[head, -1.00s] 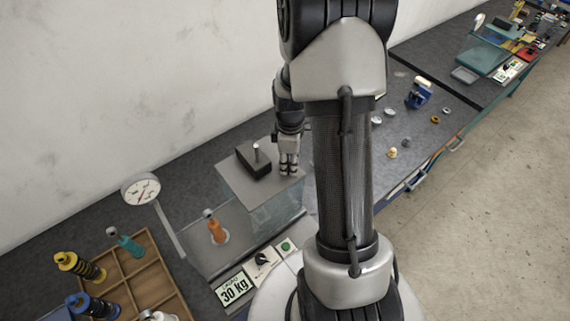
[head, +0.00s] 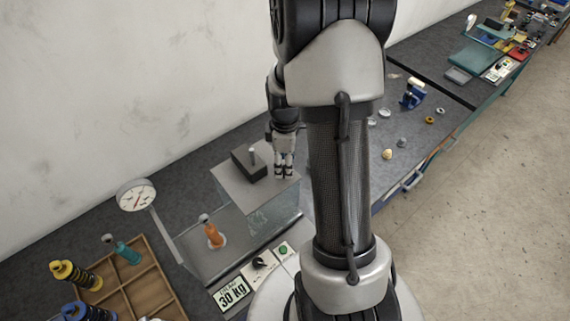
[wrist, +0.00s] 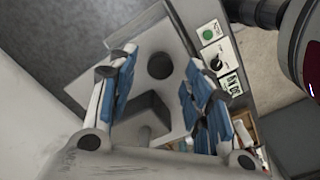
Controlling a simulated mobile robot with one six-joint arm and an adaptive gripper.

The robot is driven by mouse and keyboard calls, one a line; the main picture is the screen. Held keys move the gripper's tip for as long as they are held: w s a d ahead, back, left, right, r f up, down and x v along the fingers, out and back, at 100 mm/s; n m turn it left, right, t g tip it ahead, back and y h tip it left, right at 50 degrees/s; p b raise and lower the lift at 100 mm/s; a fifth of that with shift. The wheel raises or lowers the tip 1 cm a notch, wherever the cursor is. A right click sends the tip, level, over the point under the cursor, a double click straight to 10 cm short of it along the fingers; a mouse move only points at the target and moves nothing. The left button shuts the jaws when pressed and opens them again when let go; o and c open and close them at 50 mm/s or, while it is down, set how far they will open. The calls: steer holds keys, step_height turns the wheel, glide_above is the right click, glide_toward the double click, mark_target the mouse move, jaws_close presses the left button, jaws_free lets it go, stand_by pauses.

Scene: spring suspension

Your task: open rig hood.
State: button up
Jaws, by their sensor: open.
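The test rig has a grey top plate (head: 232,177) with clear side panels (head: 272,214) below it, which look like the hood. A dark block (head: 249,166) with a short light post stands on the plate. My gripper (head: 284,177) points down over the plate's right part, beside the block. In the wrist view my gripper (wrist: 160,75) is open, with blue-padded fingers apart and nothing between them. Whether the fingertips touch the plate I cannot tell.
An orange-bodied shock absorber (head: 214,235) stands left of the clear panels. A dial gauge (head: 137,196) is behind it. A wooden tray (head: 136,292) with coloured shock absorbers is at front left. A knob panel (head: 262,263) and a 30 kg display (head: 232,294) line the front edge.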

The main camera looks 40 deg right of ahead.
step_height(320, 180, up, 10)
steer(key=shift+r, duration=0.2)
stand_by(0.5)
steer(key=s+a+f+m+t+b, duration=0.15)
steer(key=s+a+m+b, duration=0.3)
steer(key=a+b, duration=0.75)
steer(key=s+a+f+m+t+b, duration=0.1)
steer(key=s+a+f+m+b, duration=0.1)
steer(key=s+b, duration=0.3)
steer(key=s+a+f+m+t+b, duration=0.2)
steer(key=s+a+f+b, duration=0.2)
steer(key=s+a+f, duration=0.1)
steer(key=shift+s+a+b, duration=0.25)
steer(key=shift+s+b, duration=0.15)
steer(key=shift+s, duration=0.05)
